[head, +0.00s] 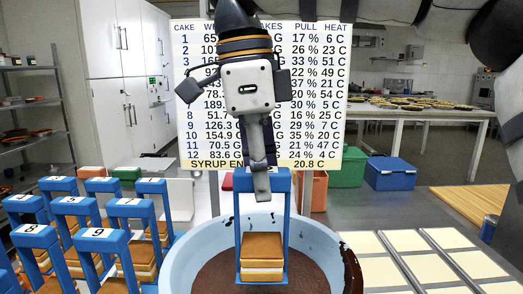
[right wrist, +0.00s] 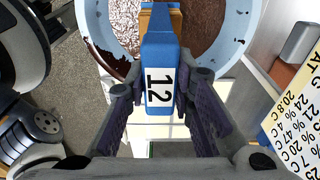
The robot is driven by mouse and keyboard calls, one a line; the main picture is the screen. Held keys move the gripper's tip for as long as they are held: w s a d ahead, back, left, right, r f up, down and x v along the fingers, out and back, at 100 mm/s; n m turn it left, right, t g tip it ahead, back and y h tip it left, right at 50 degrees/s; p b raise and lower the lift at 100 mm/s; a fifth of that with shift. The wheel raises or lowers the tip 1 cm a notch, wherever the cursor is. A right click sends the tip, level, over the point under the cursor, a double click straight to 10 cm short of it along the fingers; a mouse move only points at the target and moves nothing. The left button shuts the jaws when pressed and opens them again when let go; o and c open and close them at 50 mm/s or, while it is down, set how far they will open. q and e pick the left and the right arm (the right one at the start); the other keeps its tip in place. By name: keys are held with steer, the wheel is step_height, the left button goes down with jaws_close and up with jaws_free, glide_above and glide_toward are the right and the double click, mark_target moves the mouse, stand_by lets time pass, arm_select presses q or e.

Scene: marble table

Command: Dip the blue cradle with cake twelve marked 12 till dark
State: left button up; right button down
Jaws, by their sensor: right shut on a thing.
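My right gripper (head: 261,190) comes down from the top middle of the head view, shut on the top bar of a blue cradle (head: 285,220). The cradle also shows in the right wrist view (right wrist: 165,50), with a white label marked 12 between the fingers. It hangs upright and holds a cake (head: 262,250) with light brown and cream layers; no dark coat shows on it. The cradle is over a pale blue bowl (head: 178,262) of dark brown liquid (head: 318,272). I cannot tell whether its bottom touches the liquid. My left gripper is not in view.
Several blue cradles with cakes (head: 128,208) stand left of the bowl. A chart (head: 335,90) behind is partly hidden by my arm; its row 12 shows 24 % and 4 C. Pale panels (head: 410,240) lie at right. Green (head: 345,165) and blue boxes (head: 390,174) stand behind.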

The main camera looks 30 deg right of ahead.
mark_target(261, 243)
steer(key=shift+f, duration=5.4)
step_height(261, 243, up, 15)
steer(key=shift+r, duration=0.2)
steer(key=shift+r, duration=2)
